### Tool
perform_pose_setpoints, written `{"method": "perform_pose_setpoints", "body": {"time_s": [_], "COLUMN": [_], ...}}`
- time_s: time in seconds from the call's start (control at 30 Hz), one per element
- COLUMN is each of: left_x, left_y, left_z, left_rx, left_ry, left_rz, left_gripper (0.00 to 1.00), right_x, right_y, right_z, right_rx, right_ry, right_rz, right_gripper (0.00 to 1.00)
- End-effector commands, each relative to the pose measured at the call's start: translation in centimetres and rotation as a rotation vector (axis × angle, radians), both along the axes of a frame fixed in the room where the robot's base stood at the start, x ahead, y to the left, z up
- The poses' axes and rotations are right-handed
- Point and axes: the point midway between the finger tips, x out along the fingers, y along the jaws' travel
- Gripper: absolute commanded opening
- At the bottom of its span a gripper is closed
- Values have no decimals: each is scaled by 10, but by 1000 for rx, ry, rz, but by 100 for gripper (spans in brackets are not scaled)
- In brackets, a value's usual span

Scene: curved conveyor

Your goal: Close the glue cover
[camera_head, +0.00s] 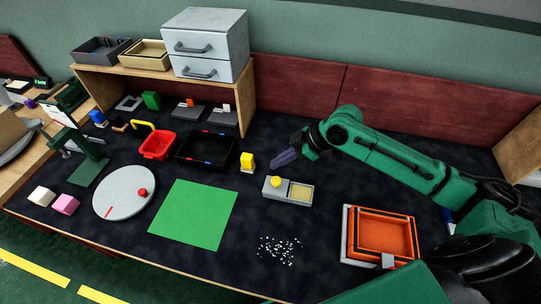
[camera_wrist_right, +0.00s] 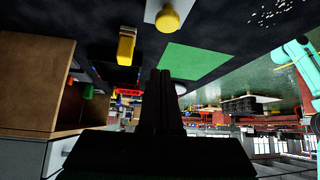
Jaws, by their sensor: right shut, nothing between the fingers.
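A small grey box (camera_head: 289,197) lies on the dark table right of centre. A yellow round knob (camera_head: 277,182) sits on its left part, and a pale yellow pad (camera_head: 300,192) lies exposed in its right part. I take this box to be the glue holder with its cover. The knob also shows at the top of the right wrist view (camera_wrist_right: 168,18). My right gripper (camera_head: 283,158) is shut and empty, above and behind the box, apart from it. Its dark fingers (camera_wrist_right: 160,78) are together in the wrist view. My left gripper is not in view.
A yellow block (camera_head: 247,161) stands left of the box. A green sheet (camera_head: 195,214) lies front left, with white bits (camera_head: 279,250) to its right. An orange tray (camera_head: 384,213) lies at the right. A wooden shelf with grey drawers (camera_head: 206,45) stands behind.

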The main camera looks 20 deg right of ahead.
Motion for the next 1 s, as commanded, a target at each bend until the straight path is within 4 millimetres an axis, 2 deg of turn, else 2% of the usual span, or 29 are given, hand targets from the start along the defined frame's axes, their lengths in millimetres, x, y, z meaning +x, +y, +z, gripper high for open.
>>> {"method": "perform_pose_setpoints", "body": {"time_s": [0.1,0.2,0.3,0.4,0.5,0.63,1.0], "left_x": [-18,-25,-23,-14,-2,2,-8], "left_y": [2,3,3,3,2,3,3], "left_z": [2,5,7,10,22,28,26], "left_rx": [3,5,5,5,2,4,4], "left_ry": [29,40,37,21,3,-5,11], "left_rz": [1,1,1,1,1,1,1], "left_gripper": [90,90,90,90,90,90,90], "right_x": [6,12,17,23,16,9,7], "right_y": [16,30,43,57,37,23,18], "right_z": [-14,-30,-47,-63,-65,-69,-71], "right_rx": [6,5,3,4,-4,-1,0], "right_ry": [1,1,0,1,2,2,-1], "right_rz": [0,1,1,1,-4,-1,-1], "right_gripper": [0,0,0,0,0,0,0]}}
